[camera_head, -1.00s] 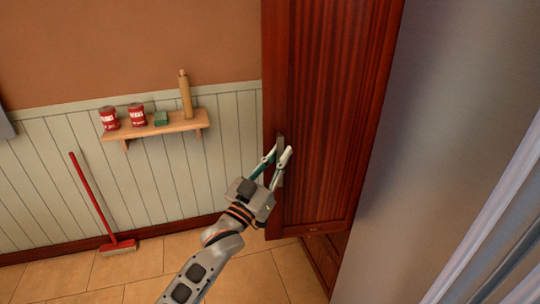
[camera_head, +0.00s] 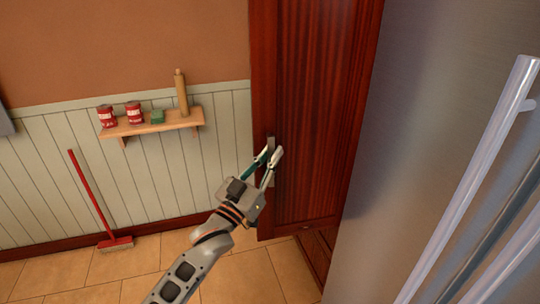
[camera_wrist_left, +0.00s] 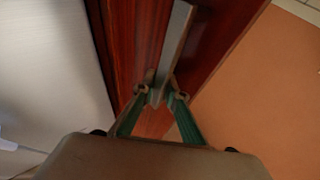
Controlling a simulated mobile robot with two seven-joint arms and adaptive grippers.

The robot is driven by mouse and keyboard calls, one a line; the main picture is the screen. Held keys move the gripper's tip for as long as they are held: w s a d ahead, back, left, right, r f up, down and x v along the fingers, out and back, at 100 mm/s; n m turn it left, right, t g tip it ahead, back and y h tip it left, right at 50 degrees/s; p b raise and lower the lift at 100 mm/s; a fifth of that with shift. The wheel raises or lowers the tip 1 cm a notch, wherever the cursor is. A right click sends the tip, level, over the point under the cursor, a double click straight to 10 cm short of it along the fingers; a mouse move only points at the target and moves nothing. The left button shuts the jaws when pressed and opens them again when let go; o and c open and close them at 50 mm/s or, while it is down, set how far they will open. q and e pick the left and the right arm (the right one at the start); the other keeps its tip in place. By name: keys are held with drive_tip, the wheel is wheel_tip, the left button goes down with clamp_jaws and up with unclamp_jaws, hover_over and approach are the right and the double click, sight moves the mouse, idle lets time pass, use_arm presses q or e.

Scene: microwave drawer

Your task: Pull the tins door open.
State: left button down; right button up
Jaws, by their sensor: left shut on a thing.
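The tins door (camera_head: 318,110) is a tall dark red wooden panel in the centre of the head view. Its upright grey metal handle (camera_head: 271,143) sits near its left edge. My left gripper (camera_head: 271,155) is shut on this handle. In the left wrist view the handle (camera_wrist_left: 175,45) runs up from between the two green-sided fingers (camera_wrist_left: 163,96), with the dark wood behind it. My right gripper is not in view.
A large grey steel fridge (camera_head: 440,110) with long bar handles stands close on the right. A wooden shelf (camera_head: 150,126) with two red tins, a green block and a rolling pin hangs on the left wall. A red broom (camera_head: 95,200) leans below. Tiled floor lies open at lower left.

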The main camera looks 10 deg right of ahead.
use_arm(q)
drive_tip(key=shift+r, duration=0.15)
drive_tip(key=c, duration=2)
unclamp_jaws()
drive_tip(key=shift+c, duration=0.2)
drive_tip(key=shift+d, duration=0.1)
drive_tip(key=v, duration=1.2)
